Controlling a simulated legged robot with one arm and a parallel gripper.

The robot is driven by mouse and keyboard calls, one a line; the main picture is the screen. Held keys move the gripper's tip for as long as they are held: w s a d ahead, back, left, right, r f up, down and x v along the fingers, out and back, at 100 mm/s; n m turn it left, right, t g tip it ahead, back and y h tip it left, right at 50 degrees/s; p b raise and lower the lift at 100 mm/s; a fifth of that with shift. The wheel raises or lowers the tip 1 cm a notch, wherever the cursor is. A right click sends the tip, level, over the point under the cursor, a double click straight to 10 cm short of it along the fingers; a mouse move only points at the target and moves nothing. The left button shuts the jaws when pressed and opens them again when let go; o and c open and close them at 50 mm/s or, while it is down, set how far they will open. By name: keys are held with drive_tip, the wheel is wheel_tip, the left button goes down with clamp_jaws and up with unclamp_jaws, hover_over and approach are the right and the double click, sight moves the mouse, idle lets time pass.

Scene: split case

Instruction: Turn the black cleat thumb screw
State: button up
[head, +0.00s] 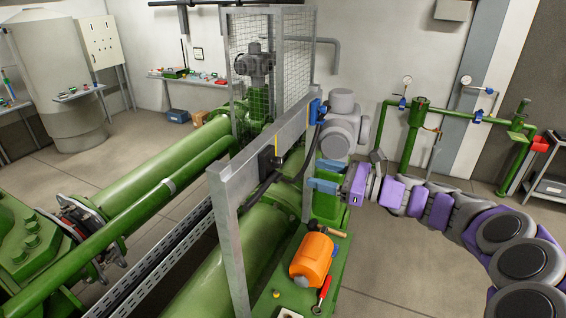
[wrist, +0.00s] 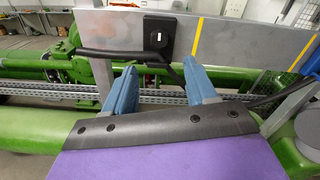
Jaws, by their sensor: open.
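The black cleat (head: 268,160) is fixed to the grey metal rail in the head view. In the wrist view the black cleat (wrist: 157,30) shows as a dark block with a small pale square on its face and a black cable at its lower edge. I cannot make out the thumb screw separately. My gripper (head: 313,173) is to the right of the cleat in the head view, with its blue fingers pointing toward the rail. In the wrist view my gripper (wrist: 158,66) is open and empty, its fingertips apart below the cleat and not touching it.
The grey rail (head: 236,165) has a yellow stripe (wrist: 197,38) right of the cleat. A black cable (wrist: 108,54) extends from the cleat to both sides. Green pipes (head: 165,200) run behind the rail. An orange motor-like unit (head: 311,258) and red-handled tool (head: 322,294) are below my arm.

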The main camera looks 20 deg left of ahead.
sight(282, 164)
drive_tip(key=a, duration=0.7)
drive_tip(key=w+a+p, duration=0.1)
drive_tip(key=a, duration=0.2)
drive_tip(key=shift+a, duration=0.3)
drive_tip(key=shift+s+d, duration=0.1)
drive_tip(key=shift+c, duration=0.8)
clamp_jaws()
